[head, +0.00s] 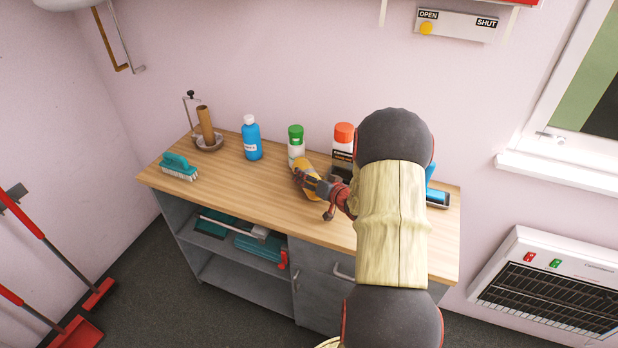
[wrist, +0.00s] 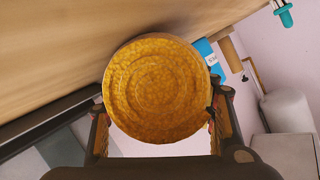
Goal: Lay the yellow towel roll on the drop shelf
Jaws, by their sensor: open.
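The yellow towel roll (head: 313,171) lies on its side on the wooden worktop, in front of the green-capped bottle. In the wrist view the round end of the roll (wrist: 157,88) faces the camera. My gripper (head: 319,194) is at the worktop, at the near end of the roll. Its fingers are open, one on each side of the roll in the wrist view (wrist: 160,118); I cannot tell whether they touch it. My arm hides part of the worktop's right side. I cannot make out which surface is the drop shelf.
A blue bottle (head: 251,140), a green-capped bottle (head: 296,147) and a red-capped container (head: 343,140) stand behind the roll. A brown roll on a holder (head: 205,126) and a teal brush (head: 179,168) are at left. The worktop's front left (head: 235,195) is clear.

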